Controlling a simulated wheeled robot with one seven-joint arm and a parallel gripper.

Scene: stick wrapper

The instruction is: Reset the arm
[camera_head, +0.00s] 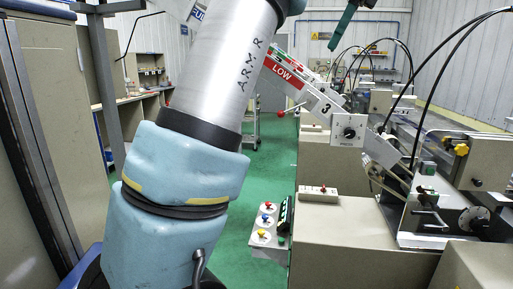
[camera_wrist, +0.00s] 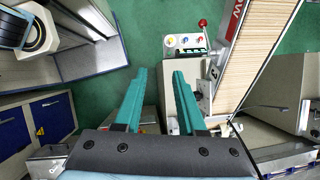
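My arm rises through the left and middle of the head view, silver and light blue, and leaves the top edge. My gripper (camera_wrist: 159,75) shows two long teal fingers in the wrist view. They stand apart with nothing between their tips. In the head view a teal finger part of my gripper (camera_head: 343,25) shows high at the top, in the air above the machine line. The rest of the gripper is out of that view.
A slanted chute (camera_head: 290,75) marked LOW and 3 stands right of my arm; its stick-filled face (camera_wrist: 250,50) shows in the wrist view. A control box with coloured knobs (camera_head: 267,222) is below. Machines (camera_head: 440,190) fill the right. Green floor (camera_head: 262,165) is clear. Cabinets (camera_head: 35,130) stand left.

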